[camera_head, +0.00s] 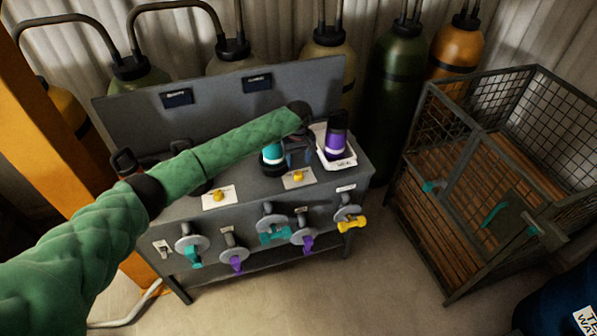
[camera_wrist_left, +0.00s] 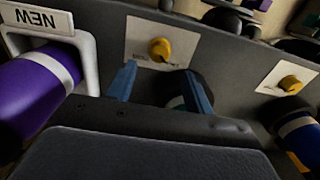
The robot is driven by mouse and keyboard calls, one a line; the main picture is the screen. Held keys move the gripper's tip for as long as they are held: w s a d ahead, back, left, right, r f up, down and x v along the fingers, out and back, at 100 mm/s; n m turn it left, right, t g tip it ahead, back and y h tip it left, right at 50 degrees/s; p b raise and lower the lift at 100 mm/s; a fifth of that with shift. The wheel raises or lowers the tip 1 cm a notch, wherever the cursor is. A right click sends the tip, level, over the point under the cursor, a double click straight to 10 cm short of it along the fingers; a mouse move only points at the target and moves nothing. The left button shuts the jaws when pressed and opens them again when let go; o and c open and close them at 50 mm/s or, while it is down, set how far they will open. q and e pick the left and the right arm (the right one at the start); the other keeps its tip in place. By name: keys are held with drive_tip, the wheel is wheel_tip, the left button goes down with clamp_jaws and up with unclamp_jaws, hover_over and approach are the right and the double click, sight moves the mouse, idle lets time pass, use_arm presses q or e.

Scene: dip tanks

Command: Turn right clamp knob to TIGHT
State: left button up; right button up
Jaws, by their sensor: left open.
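The right clamp knob (camera_head: 298,175) is a small yellow knob on a pale label plate on the grey bench top. In the left wrist view this knob (camera_wrist_left: 160,48) sits just beyond the fingertips, apart from them. My left gripper (camera_head: 298,152) hangs over the bench behind the knob. Its two blue fingers (camera_wrist_left: 160,70) are apart, with nothing gripped. A dark cylinder with a teal band (camera_head: 272,155) stands beside the gripper and partly shows behind the fingers in the wrist view. The knob's marking is too small to read. My right gripper is out of view.
A second yellow knob (camera_head: 219,196) is farther left on the bench. A purple cylinder (camera_head: 336,143) stands in a white tray (camera_head: 343,162) marked NEW in the wrist view. Several coloured valve handles line the bench front. A wire cage (camera_head: 470,200) stands at right.

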sight(298, 173)
use_arm(q)
wheel_tip(298, 173, down, 4)
drive_tip(key=shift+f+p, duration=0.1)
drive_tip(key=shift+p, duration=0.9)
drive_tip(key=shift+f+p, duration=0.3)
drive_tip(key=shift+f, duration=1.1)
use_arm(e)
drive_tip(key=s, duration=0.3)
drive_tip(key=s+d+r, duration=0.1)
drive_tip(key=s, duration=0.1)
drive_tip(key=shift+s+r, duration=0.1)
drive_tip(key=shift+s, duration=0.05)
use_arm(q)
drive_tip(key=c, duration=1)
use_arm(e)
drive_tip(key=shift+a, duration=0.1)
